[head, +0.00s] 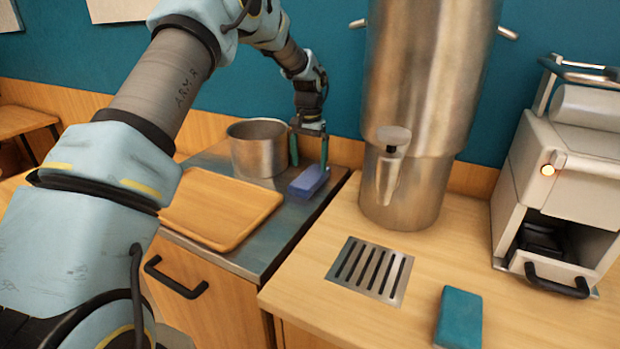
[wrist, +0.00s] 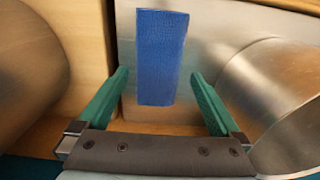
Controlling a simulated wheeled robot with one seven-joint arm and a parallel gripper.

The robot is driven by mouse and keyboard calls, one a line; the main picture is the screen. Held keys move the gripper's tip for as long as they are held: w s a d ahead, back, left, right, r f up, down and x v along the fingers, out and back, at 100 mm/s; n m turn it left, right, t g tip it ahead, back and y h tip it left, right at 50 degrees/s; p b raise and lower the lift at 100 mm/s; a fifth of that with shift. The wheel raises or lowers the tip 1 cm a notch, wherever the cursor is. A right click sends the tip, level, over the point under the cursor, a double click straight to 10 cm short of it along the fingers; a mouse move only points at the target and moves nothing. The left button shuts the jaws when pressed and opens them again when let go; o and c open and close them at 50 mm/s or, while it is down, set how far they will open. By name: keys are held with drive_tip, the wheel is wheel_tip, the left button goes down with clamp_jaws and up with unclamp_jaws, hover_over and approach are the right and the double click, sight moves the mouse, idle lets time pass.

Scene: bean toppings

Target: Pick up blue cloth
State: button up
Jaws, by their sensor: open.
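The blue cloth (head: 309,181) is a small blue block-like piece on the metal counter, to the right of the steel pot. It also shows in the wrist view (wrist: 162,57), upright in the picture and ahead of the fingers. My gripper (head: 310,155) is above the cloth, pointing down. In the wrist view my gripper (wrist: 160,85) has its two green fingers spread wide, one on each side of the cloth, with gaps to both. I cannot tell how far the fingertips are above the cloth.
A steel pot (head: 258,148) stands just left of my gripper. A wooden tray (head: 215,210) lies in front of it. A tall metal urn (head: 425,100) stands to the right, with a drain grate (head: 370,270). A teal block (head: 459,318) and a white machine (head: 565,170) are further right.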

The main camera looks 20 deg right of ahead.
sight(310, 175)
drive_tip(key=shift+d+f+p, duration=0.1)
drive_tip(key=shift+f+p, duration=0.55)
drive_tip(key=shift+f, duration=1.35)
drive_tip(key=c, duration=1.1)
drive_tip(key=shift+r, duration=0.15)
wheel_tip(310, 175, up, 10)
drive_tip(key=b, duration=0.3)
